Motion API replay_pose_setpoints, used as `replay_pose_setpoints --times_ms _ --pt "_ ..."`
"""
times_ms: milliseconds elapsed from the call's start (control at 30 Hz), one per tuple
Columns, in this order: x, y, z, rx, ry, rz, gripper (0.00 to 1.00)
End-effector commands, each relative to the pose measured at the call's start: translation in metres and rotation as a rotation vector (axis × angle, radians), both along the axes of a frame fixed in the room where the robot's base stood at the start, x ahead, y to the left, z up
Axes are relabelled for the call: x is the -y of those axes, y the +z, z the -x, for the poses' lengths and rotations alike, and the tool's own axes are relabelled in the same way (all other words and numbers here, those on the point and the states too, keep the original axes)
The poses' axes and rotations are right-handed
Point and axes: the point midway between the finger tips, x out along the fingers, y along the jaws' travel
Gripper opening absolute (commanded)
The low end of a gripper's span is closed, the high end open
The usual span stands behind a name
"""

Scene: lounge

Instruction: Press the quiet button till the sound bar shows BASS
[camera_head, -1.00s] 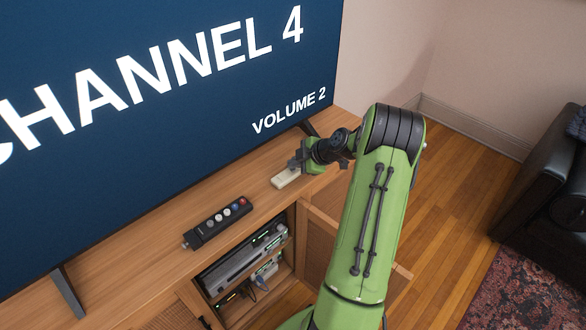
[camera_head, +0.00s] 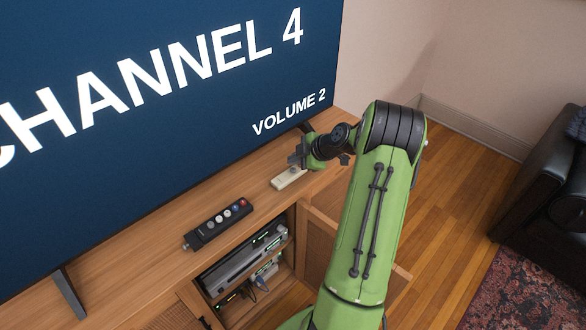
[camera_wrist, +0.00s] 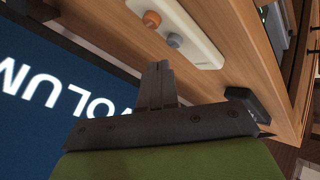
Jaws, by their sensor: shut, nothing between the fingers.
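A pale control strip (camera_head: 289,177) lies on the right part of the wooden cabinet top. In the wrist view the strip (camera_wrist: 203,52) carries an orange button (camera_wrist: 152,19) and a grey-blue button (camera_wrist: 174,40). Its small print is not readable, so I cannot tell which is the quiet button. My gripper (camera_head: 297,158) is just above the strip; its shut, empty fingers (camera_wrist: 158,68) appear beside the grey-blue button, apart from it. I see no BASS text. A long grey device (camera_head: 243,257) with green lights sits in the cabinet; I cannot tell whether it is the sound bar.
A large TV (camera_head: 150,120) stands behind, reading CHANNEL 4 and VOLUME 2. A dark remote (camera_head: 218,222) with several coloured buttons lies left of the strip. A dark block (camera_wrist: 248,103) shows near the cabinet edge. The wooden top (camera_head: 130,262) is clear at left.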

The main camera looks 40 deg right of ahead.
Motion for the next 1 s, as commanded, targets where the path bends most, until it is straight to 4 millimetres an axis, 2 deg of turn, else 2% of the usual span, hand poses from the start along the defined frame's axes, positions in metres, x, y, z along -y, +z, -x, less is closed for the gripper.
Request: replay_pose_setpoints --times_ms 100,433,1000 --pt "0.000 0.015 0.000 0.002 0.002 0.003 0.00" --pt "0.000 0.047 0.000 0.002 0.001 0.003 0.00" --pt "0.000 0.046 0.000 0.001 0.000 0.001 0.00"
